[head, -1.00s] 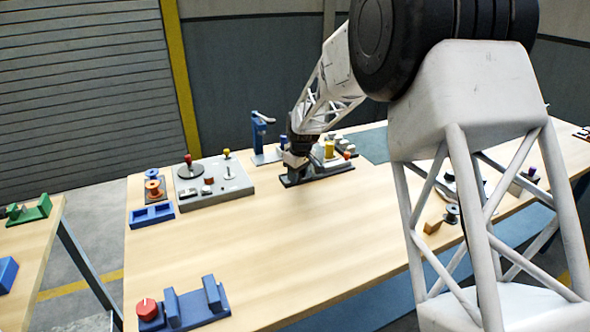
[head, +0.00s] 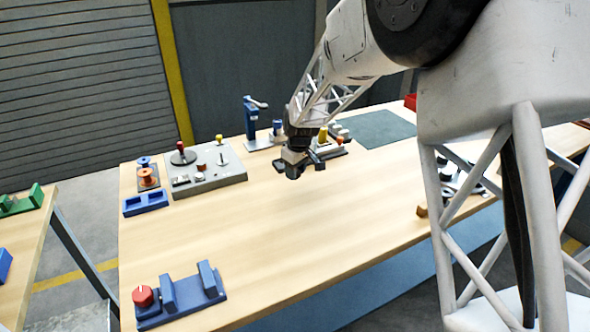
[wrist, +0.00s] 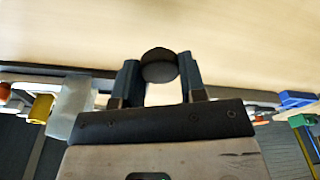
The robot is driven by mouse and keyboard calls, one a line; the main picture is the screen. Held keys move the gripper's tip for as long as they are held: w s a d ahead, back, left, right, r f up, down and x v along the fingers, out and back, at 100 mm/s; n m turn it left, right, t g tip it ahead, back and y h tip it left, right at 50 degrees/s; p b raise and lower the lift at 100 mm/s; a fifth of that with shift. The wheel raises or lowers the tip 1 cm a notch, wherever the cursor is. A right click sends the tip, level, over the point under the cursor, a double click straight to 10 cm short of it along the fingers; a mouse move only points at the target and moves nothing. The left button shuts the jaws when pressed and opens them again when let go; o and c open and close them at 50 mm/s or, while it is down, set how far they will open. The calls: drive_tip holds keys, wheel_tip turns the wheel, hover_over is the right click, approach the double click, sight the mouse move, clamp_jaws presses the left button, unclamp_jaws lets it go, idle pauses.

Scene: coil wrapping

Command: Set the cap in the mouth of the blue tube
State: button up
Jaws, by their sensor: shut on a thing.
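My gripper (head: 302,171) hangs above the back middle of the table, pointing down. In the wrist view its two dark fingers (wrist: 160,80) are shut on a dark round cap (wrist: 160,66), which sits between the fingertips. In the head view the cap cannot be told apart from the dark fingers. A small upright blue cylinder (head: 277,127), possibly the blue tube, stands at the back, left of and behind my gripper. Its mouth is too small to make out.
A blue stand (head: 251,118) with a side arm is at the back. A grey panel (head: 208,168) with knobs and a blue tray (head: 146,203) are to the left. A blue fixture (head: 180,305) with a red knob (head: 143,296) is front left. The table's middle (head: 270,240) is clear.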

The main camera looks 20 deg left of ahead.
idle(0.5)
drive_tip(key=w+d+r+m, duration=0.4)
drive_tip(key=w+d, duration=0.2)
drive_tip(key=d, duration=0.6)
drive_tip(key=w+d+r+m+h, duration=0.1)
drive_tip(key=w+d+r+m, duration=0.25)
drive_tip(key=w+d, duration=0.55)
drive_tip(key=w+d+r+m, duration=0.4)
drive_tip(key=d+m, duration=0.1)
drive_tip(key=d, duration=0.9)
drive_tip(key=w+a+n, duration=0.1)
drive_tip(key=w+a, duration=0.5)
drive_tip(key=a, duration=0.5)
drive_tip(key=w+a+n, duration=0.1)
drive_tip(key=w+a, duration=0.4)
drive_tip(key=a, duration=0.5)
drive_tip(key=a+f+n, duration=0.1)
drive_tip(key=a+n, duration=0.1)
drive_tip(key=a, duration=3)
drive_tip(key=shift+w+t, duration=0.2)
drive_tip(key=shift+t, duration=0.1)
